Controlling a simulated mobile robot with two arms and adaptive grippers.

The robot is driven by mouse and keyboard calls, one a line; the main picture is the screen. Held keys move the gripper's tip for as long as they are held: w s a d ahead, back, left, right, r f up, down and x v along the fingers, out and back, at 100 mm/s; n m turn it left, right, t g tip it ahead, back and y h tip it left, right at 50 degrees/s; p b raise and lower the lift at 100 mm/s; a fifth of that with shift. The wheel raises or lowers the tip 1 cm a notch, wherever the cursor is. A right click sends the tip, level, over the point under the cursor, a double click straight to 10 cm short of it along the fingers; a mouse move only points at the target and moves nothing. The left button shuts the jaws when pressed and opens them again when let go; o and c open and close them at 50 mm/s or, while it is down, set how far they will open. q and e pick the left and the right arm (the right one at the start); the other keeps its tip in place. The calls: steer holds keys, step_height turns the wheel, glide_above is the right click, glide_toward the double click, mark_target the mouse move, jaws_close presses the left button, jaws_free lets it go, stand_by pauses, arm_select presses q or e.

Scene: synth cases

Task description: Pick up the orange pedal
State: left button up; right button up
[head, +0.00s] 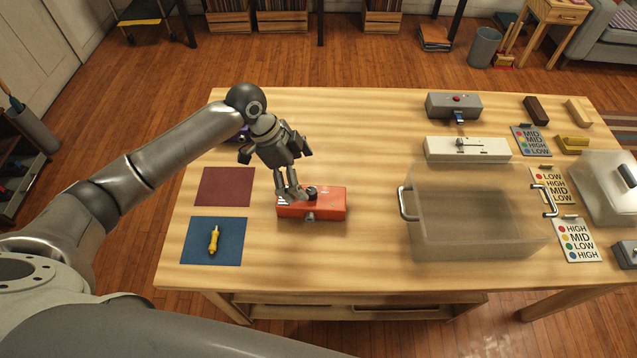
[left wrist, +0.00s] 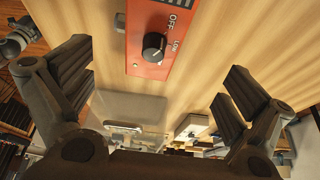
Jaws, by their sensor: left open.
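The orange pedal (head: 328,204) lies on the wooden table, left of the clear bin. In the left wrist view the pedal (left wrist: 143,62) shows at top centre, with a black knob, "OFF" and "Low" printed on it, and its far part cut off by the frame. My left gripper (head: 288,191) points down at the pedal's left part and covers some of it in the head view. In the left wrist view its two fingers (left wrist: 158,82) stand wide apart with nothing between them, the pedal showing beyond. My right gripper is not in view.
A clear bin (head: 470,245) with metal handles stands right of the pedal. A maroon mat (head: 225,188) and a blue mat (head: 196,252) bearing a yellow tool (head: 214,240) lie at left. Behind are a white box (head: 440,150) and a grey box (head: 440,105). The table between pedal and bin is clear.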

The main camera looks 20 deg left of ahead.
mark_target(311, 204)
arm_select(q)
steer(key=shift+s+d+f, duration=0.2)
steer(key=shift+f, duration=0.1)
steer(key=f, duration=0.1)
steer(key=d+f, duration=0.1)
steer(key=f, duration=0.1)
steer(key=shift+s+d, duration=0.2)
steer(key=shift+s, duration=0.2)
steer(key=shift+w+f, duration=0.15)
steer(key=shift+f, duration=0.15)
steer(key=x, duration=0.1)
steer(key=p+x, duration=0.1)
steer(key=x, duration=0.1)
steer(key=a+x, duration=0.1)
steer(key=x, duration=0.1)
steer(key=shift+s+f+p, duration=0.2)
steer(key=shift+s+p, duration=0.15)
steer(key=shift+p, duration=0.05)
steer(key=shift+d+f, duration=0.1)
steer(key=shift+f, duration=0.2)
steer(key=shift+c, duration=1.9)
steer(key=c, duration=0.7)
steer(key=shift+c, duration=0.6)
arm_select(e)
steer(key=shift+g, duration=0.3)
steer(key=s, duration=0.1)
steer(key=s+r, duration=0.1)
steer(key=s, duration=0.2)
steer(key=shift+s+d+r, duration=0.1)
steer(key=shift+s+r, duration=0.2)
